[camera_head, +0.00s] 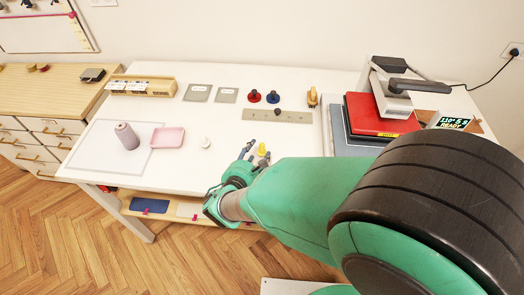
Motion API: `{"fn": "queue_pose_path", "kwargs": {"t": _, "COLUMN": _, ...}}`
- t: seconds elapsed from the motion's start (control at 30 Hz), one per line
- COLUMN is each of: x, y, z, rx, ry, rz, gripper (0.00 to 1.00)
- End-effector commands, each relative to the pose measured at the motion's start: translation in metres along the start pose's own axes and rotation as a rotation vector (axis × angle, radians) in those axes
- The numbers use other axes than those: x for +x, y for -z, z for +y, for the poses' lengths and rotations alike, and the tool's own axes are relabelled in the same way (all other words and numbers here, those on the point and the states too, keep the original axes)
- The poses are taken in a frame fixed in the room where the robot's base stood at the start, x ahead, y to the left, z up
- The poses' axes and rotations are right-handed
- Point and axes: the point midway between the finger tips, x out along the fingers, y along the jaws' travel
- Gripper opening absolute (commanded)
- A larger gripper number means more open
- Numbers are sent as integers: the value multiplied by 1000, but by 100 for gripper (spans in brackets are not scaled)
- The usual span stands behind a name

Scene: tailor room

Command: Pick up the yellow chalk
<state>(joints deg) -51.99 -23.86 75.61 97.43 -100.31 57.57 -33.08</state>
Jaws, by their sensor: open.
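A small yellow piece (262,150), which looks like the yellow chalk, stands on the white table near its front middle. My gripper (252,153) is open, with its fingers pointing toward the back of the table. Its fingertips are right beside the yellow piece, one at its left and one near its lower right. I cannot tell whether they touch it. My green arm comes in from the lower right and covers part of the table's front edge.
A white piece (205,142) and a pink tray (168,137) with a thread cone (127,136) beside it are at left. A metal strip (277,115) lies behind the gripper. Red (255,96) and blue (273,97) knobs stand farther back. A heat press (385,110) fills the right.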

Motion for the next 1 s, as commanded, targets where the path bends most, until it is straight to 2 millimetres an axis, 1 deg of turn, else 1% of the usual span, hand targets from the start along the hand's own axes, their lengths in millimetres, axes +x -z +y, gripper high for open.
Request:
{"fn": "queue_pose_path", "kwargs": {"t": 0.03, "x": 7, "y": 2, "z": -1, "rx": 2, "ry": 1, "rz": 0, "gripper": 48}}
{"fn": "queue_pose_path", "kwargs": {"t": 0.2, "x": 26, "y": 3, "z": -1, "rx": 2, "ry": 2, "rz": 0, "gripper": 48}}
{"fn": "queue_pose_path", "kwargs": {"t": 0.33, "x": 35, "y": 2, "z": 0, "rx": 1, "ry": 1, "rz": 0, "gripper": 48}}
{"fn": "queue_pose_path", "kwargs": {"t": 0.43, "x": 38, "y": 2, "z": 0, "rx": 1, "ry": 0, "rz": 0, "gripper": 48}}
{"fn": "queue_pose_path", "kwargs": {"t": 0.97, "x": 38, "y": 2, "z": 0, "rx": 0, "ry": 0, "rz": 0, "gripper": 48}}
{"fn": "queue_pose_path", "kwargs": {"t": 1.0, "x": 38, "y": 2, "z": 0, "rx": 0, "ry": 0, "rz": 0, "gripper": 40}}
